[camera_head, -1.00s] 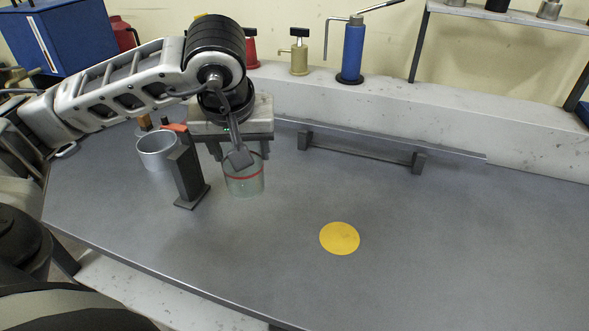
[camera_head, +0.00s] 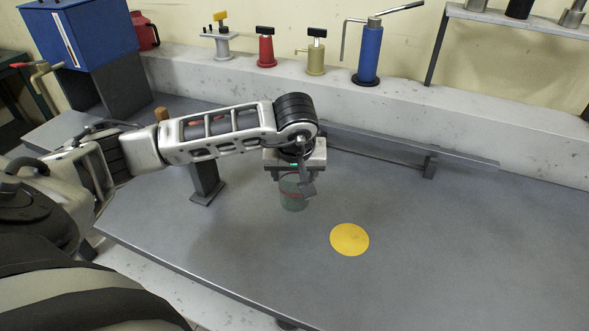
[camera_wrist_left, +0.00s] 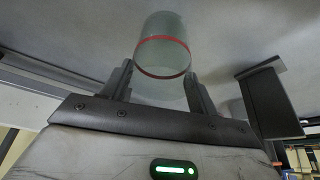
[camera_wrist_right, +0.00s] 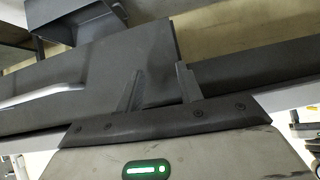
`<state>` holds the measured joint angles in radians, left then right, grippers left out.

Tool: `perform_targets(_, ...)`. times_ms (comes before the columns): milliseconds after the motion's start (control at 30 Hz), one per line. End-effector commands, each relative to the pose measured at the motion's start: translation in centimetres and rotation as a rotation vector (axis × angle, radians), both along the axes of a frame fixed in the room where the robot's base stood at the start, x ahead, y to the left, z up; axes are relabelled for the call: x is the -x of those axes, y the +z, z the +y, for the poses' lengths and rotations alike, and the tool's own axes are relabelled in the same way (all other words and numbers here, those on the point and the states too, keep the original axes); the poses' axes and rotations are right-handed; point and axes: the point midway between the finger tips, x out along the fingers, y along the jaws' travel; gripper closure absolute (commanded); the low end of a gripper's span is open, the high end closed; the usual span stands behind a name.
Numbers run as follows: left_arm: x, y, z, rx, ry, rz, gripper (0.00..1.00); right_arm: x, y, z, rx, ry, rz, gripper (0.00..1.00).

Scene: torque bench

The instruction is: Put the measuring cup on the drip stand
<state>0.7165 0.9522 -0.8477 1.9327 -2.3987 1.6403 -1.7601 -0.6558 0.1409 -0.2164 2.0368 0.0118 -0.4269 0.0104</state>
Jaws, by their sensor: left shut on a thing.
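The measuring cup (camera_head: 292,201) is clear and greenish with a red band. My left gripper (camera_head: 291,185) is shut on it, with a finger on each side. In the left wrist view the cup (camera_wrist_left: 163,55) sits between the fingertips (camera_wrist_left: 160,85). It looks upright in the head view; its height above the bench is hard to tell. I cannot tell for sure which thing is the drip stand; a dark upright stand (camera_head: 206,180) is left of the cup, partly hidden by my arm. My right gripper (camera_wrist_right: 160,88) is open and empty in the right wrist view.
A flat yellow disc (camera_head: 349,239) lies on the grey bench (camera_head: 440,250), right of and nearer than the cup. A low dark rail (camera_head: 400,146) stands behind. The bench's right part is clear.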

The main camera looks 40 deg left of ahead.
Motion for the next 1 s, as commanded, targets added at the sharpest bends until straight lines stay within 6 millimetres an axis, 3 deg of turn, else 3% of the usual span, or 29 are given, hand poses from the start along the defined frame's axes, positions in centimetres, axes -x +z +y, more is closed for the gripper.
perform_targets(233, 0.0, -0.4, 0.0, 0.000, 0.000, -0.001, 0.74, 0.1, -0.6, -0.1, 0.001, -0.001, 0.004, 0.64)
perform_targets(267, 0.0, -0.4, 0.0, 0.000, 0.000, -0.001, 0.38, 0.1, -0.6, 0.0, 0.001, -0.001, 0.006, 0.64)
perform_targets(333, 0.0, -0.2, 0.0, 0.000, 0.000, -0.001, 0.19, 0.2, -0.6, -0.1, 0.001, -0.002, 0.010, 0.64)
perform_targets(733, 0.1, 0.5, -0.1, 0.000, -0.001, -0.003, 0.19, 0.5, -0.2, -0.3, 0.009, 0.005, 0.013, 0.64)
perform_targets(1000, 1.5, 5.3, -1.3, -0.001, -0.002, -0.008, 0.19, 0.5, -0.9, -0.3, 0.009, 0.006, 0.012, 0.64)
